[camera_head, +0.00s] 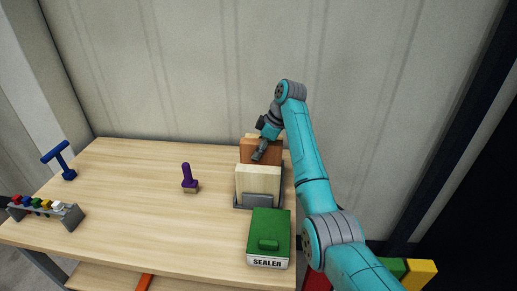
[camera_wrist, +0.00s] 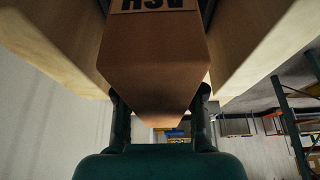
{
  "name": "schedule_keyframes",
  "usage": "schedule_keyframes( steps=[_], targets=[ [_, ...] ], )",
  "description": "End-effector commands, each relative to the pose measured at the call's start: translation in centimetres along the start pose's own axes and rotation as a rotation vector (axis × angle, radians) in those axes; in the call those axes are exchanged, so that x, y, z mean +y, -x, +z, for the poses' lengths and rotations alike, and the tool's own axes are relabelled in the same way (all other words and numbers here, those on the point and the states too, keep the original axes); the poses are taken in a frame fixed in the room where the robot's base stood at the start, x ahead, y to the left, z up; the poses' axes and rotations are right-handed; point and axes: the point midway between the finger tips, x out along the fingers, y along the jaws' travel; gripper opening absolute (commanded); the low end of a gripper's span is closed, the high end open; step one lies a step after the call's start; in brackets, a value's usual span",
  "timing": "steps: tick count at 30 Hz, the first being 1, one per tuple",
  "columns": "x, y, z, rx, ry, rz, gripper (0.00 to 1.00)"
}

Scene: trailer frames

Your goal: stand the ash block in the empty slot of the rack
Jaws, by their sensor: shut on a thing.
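The ash block (camera_wrist: 155,60), orange-brown with dark upside-down "ASH" lettering, is between the two fingers of my gripper (camera_wrist: 160,108) in the wrist view. A pale block flanks it on each side there. In the head view the brown block (camera_head: 246,149) stands upright in line with the rack (camera_head: 258,199), behind a pale block (camera_head: 257,181) and in front of another, mostly hidden block. My gripper (camera_head: 258,154) is shut on its upper part. The rack is grey; its slots and the ash block's lower end are hidden, so I cannot tell whether it is seated.
A green box marked SEALER (camera_head: 268,235) stands just in front of the rack. A purple-handled stamp (camera_head: 189,179) stands mid-table. A blue T-shaped stand (camera_head: 62,160) and a grey holder with coloured pegs (camera_head: 45,210) are at the left. The table's middle is mostly clear.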

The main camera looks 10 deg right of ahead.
Motion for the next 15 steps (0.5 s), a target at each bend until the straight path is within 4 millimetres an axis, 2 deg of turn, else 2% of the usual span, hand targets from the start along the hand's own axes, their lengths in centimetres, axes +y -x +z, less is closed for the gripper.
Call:
schedule_keyframes(
  steps=[15],
  targets=[
    [0.01, -0.94, 0.41, 0.000, 0.000, 0.001, 0.00]
  ],
)
